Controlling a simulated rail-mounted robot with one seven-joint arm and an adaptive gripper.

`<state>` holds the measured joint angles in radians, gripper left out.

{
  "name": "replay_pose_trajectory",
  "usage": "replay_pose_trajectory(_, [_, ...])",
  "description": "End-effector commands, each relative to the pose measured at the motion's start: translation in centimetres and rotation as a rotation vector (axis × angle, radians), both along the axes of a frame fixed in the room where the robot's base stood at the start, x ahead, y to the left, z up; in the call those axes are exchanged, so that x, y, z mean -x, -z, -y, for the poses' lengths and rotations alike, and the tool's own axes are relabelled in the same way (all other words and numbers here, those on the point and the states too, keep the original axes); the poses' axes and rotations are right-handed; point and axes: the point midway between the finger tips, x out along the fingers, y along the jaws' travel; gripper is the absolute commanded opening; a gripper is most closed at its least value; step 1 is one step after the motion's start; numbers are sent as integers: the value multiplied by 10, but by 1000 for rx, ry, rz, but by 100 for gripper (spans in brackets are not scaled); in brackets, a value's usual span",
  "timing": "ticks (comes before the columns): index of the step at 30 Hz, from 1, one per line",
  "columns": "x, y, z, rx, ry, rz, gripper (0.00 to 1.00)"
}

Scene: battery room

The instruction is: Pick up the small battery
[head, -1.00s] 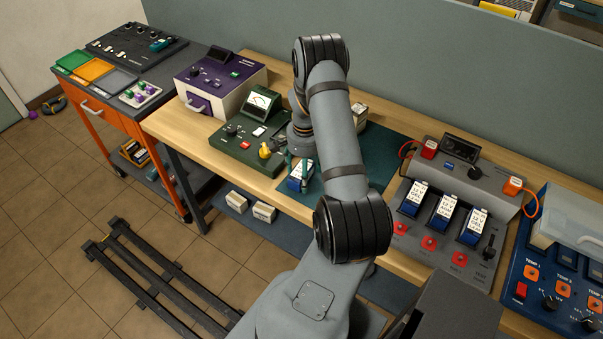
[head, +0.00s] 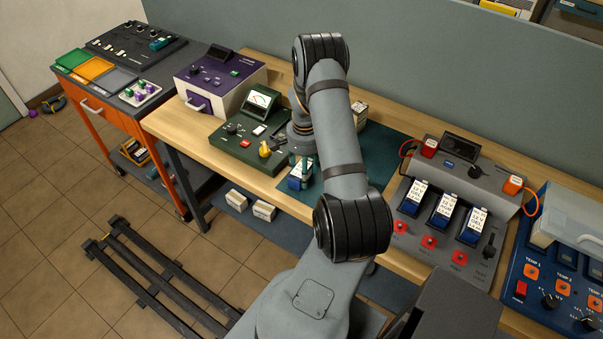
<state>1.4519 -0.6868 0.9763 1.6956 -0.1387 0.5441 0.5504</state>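A small blue battery block (head: 295,183) with a pale top stands at the left end of the dark green mat (head: 384,161). My gripper (head: 302,167) points down right at this block, with greenish fingertips at its upper part. The fingers are small and partly merge with the block, so I cannot tell whether they are shut on it. My arm hides part of the mat. Several small green and purple cells stand in a white tray (head: 152,99) on the left cart, away from the gripper.
A green meter tester (head: 240,150) with a yellow knob stands close left of the gripper. A grey charger (head: 455,215) holding blue batteries is on the right, beside a blue test panel (head: 560,290). A pale box (head: 359,108) sits behind my arm.

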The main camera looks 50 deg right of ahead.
Motion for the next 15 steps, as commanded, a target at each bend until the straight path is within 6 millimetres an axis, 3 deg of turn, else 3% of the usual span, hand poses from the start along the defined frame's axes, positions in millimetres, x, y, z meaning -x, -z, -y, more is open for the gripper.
replay_pose_trajectory(9, [0,0,0,0,0,0,0])
replay_pose_trajectory(15, [0,-1,1,2,0,1,0])
